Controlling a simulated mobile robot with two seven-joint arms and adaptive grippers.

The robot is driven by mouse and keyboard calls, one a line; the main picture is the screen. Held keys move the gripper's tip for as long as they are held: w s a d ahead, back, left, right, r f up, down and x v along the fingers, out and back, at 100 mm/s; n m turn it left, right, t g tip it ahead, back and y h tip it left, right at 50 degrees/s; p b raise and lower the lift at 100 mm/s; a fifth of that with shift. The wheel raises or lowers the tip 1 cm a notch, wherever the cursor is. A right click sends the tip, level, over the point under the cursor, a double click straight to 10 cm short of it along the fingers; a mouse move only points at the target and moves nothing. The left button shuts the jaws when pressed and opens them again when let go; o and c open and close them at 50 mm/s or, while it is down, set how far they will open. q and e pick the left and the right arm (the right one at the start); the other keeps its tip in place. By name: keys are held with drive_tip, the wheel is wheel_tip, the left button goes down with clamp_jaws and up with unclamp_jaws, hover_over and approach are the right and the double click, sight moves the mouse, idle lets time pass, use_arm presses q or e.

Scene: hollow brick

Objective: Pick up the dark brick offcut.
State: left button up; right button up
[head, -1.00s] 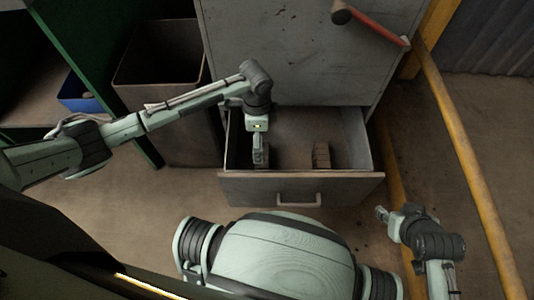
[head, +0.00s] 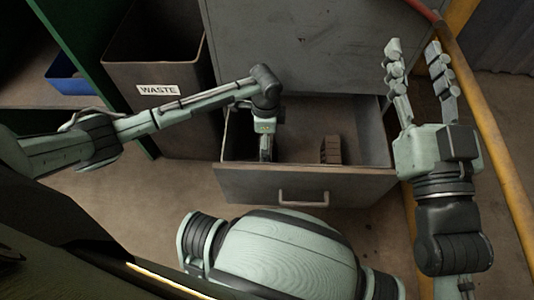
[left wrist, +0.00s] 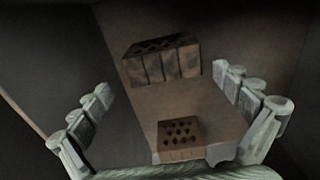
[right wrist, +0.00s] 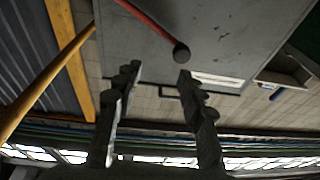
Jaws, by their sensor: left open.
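Two brick pieces with holes lie in the open drawer (head: 215,170). In the left wrist view, a wider brick piece (left wrist: 162,62) with a dark top lies farther up, and a smaller reddish-brown piece (left wrist: 180,136) lies lower, between the spread fingers. I cannot tell for certain which is the dark offcut. One brick piece (head: 330,150) shows in the head view, right of my left gripper (head: 265,157). My left gripper is open, pointing down in the drawer's left part; no finger contact shows. My right gripper (head: 413,50) is open and empty, raised beside the cabinet.
A grey cabinet (head: 290,50) stands behind the drawer. A bin labelled WASTE (head: 120,75) is to its left, and a blue box (head: 68,84) sits on a shelf. A yellow rail (head: 500,150) runs along the right. A red bar with a dark end (right wrist: 150,22) is near my right gripper.

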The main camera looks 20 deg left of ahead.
sight(273, 145)
use_arm(q)
drive_tip(key=f, duration=0.2)
drive_tip(key=f+b, duration=0.1)
drive_tip(key=f, duration=0.1)
drive_tip(key=shift+w+f+b, duration=0.2)
drive_tip(key=shift+f+b, duration=0.1)
drive_tip(key=shift+f, duration=0.1)
use_arm(e)
drive_tip(key=r+t, duration=0.1)
drive_tip(key=s+r+t, duration=0.1)
drive_tip(key=r, duration=0.1)
drive_tip(key=r+t+y, duration=0.1)
drive_tip(key=shift+s+d+r, duration=0.15)
drive_tip(key=shift+s+r, duration=0.2)
drive_tip(key=shift+r, duration=0.05)
use_arm(q)
drive_tip(key=c, duration=1.4)
